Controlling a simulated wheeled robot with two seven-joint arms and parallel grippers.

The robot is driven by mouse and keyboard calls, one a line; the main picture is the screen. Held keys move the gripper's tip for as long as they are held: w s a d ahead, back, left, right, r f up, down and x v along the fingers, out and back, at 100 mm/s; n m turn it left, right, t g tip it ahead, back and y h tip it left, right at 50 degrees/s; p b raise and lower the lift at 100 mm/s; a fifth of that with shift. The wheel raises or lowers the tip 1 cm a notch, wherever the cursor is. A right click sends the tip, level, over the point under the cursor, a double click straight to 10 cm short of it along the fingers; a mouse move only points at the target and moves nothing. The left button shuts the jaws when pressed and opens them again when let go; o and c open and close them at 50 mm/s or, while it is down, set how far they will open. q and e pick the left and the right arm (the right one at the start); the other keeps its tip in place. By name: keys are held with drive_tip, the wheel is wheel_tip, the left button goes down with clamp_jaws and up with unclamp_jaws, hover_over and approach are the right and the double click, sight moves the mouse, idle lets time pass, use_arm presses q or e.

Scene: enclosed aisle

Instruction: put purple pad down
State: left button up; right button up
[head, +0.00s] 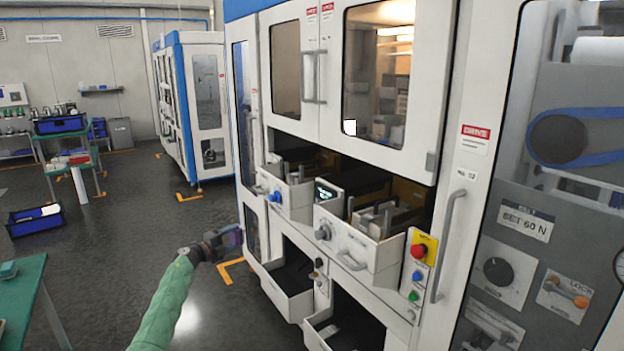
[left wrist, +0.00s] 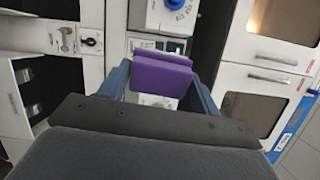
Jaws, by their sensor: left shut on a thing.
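The purple pad (left wrist: 161,76) is a small block held between the two fingers of my left gripper (left wrist: 160,82) in the left wrist view. In the head view my left gripper (head: 222,243) is at the end of the green-sleeved arm, in front of the white machine, and a bit of the purple pad (head: 232,238) shows at its tip. The gripper is shut on the pad and appears to hold it in the air, apart from the drawers. My right gripper is not in view.
The white machine (head: 460,150) has open upper drawers (head: 365,240) and open lower bins (head: 290,285). A button panel (head: 418,270) is on its front. A green table (head: 20,290) stands at lower left, and a blue crate (head: 35,220) is on the floor. Open floor lies between.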

use_arm(q)
drive_tip(key=s+a+f+n+t+y, duration=0.1)
drive_tip(key=s+a+f, duration=0.3)
drive_tip(key=f, duration=0.5)
drive_tip(key=s+a+f+n+y, duration=0.1)
drive_tip(key=s+a+f, duration=0.2)
drive_tip(key=s+f, duration=0.5)
drive_tip(key=s+a+f+n+t+y, duration=0.1)
drive_tip(key=s+a+f+y, duration=0.15)
drive_tip(key=f, duration=0.85)
drive_tip(key=w+a+r+n+t+y, duration=0.1)
drive_tip(key=w+a+r+n+y, duration=0.2)
drive_tip(key=a, duration=0.4)
drive_tip(key=w+a+r+n+t+y, duration=0.1)
drive_tip(key=w+a+n+y, duration=0.15)
drive_tip(key=a+y, duration=0.3)
drive_tip(key=s+a+f+n+g+y, duration=0.1)
drive_tip(key=a+f+n+y, duration=0.3)
drive_tip(key=a, duration=0.5)
drive_tip(key=shift+s+f+g+y, duration=0.2)
drive_tip(key=shift+s+g+y, duration=0.1)
drive_tip(key=shift+s+y, duration=0.6)
drive_tip(key=shift+a, duration=0.15)
